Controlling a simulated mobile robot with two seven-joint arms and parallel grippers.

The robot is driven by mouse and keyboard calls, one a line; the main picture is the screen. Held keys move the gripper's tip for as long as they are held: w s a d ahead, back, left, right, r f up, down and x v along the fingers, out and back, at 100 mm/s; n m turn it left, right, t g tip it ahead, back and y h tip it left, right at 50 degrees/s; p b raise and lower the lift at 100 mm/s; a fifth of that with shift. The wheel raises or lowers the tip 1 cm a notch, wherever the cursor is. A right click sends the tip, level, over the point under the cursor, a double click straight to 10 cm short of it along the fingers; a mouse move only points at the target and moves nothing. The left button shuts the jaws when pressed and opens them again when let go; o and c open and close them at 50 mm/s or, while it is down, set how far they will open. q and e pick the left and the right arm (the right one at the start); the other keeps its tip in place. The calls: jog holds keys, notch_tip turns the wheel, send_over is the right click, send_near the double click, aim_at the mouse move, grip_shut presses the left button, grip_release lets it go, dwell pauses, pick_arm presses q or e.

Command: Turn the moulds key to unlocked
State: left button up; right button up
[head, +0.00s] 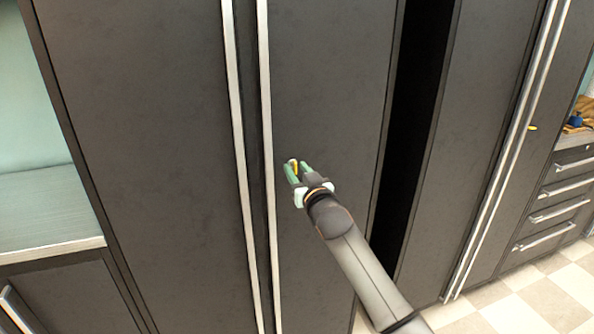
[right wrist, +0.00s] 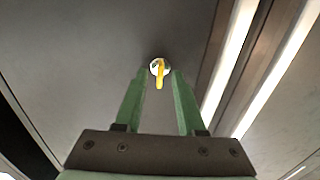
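A yellow key (right wrist: 160,74) sits in a round silver lock on a dark grey cabinet door (head: 320,80). In the head view the key (head: 295,167) shows small, just right of the long door handle. My right gripper (head: 299,172) is at the key, with its green fingers pointing at the door. In the right wrist view the right gripper (right wrist: 160,85) is open, one finger on each side of the key, with gaps between. Whether the fingertips touch the door I cannot tell. My left gripper is not in view.
Two long vertical silver handles (head: 267,120) run close to the left of the key. A second cabinet to the right has a small yellow piece (head: 532,128) by its handles. A dark gap (head: 410,120) separates the cabinets. Drawers (head: 555,200) stand at the far right.

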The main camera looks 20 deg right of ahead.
jog(key=shift+w, duration=0.25)
jog(key=shift+c, duration=0.3)
grip_shut()
dwell(1.0)
